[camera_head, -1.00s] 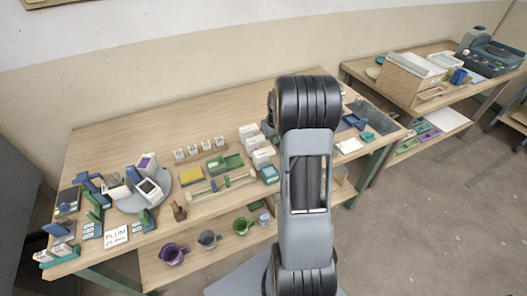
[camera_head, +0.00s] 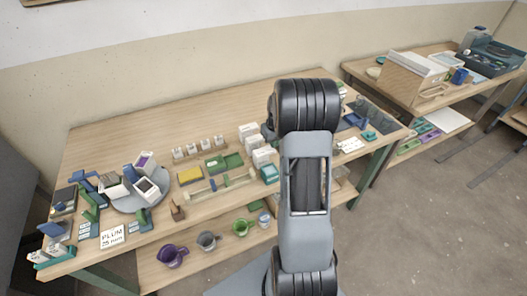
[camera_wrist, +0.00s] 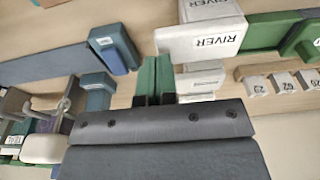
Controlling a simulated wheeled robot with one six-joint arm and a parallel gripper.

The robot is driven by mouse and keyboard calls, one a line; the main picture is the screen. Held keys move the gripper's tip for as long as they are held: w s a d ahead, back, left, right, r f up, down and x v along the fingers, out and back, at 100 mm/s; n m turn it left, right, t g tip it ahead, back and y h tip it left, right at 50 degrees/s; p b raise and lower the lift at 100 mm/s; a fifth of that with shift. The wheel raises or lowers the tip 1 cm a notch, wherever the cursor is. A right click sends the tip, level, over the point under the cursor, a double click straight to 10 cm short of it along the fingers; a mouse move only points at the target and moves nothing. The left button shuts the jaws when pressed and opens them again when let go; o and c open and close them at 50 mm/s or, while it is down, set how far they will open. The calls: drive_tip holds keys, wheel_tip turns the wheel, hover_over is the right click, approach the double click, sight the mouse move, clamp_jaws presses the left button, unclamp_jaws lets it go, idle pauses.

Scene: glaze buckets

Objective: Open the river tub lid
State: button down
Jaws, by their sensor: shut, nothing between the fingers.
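White tubs stand near the middle of the bench. In the wrist view one tub with RIVER lettering (camera_wrist: 205,43) is close beyond and to the right of my fingers, and another RIVER-labelled white face (camera_wrist: 212,10) shows above it. I cannot tell which part is the lid. The white tubs also show in the head view (camera_head: 263,157), left of my arm. My gripper (camera_wrist: 155,65) has green-looking fingers side by side, shut and empty, apparently just short of the tub. In the head view my arm hides it.
A green tray (camera_head: 225,163) lies left of the tubs, beside a row of small numbered white blocks (camera_wrist: 283,81). A teal box (camera_head: 269,173) stands in front of the tubs. Coloured jugs (camera_head: 172,256) stand on the lower shelf. The bench's back left is clear.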

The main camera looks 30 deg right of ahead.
drive_tip(key=shift+f+b, duration=0.55)
drive_tip(key=shift+f, duration=0.35)
wheel_tip(320, 180, up, 8)
drive_tip(key=d+p, duration=0.3)
drive_tip(key=p, duration=0.2)
drive_tip(key=shift+s, duration=0.2)
idle(1.0)
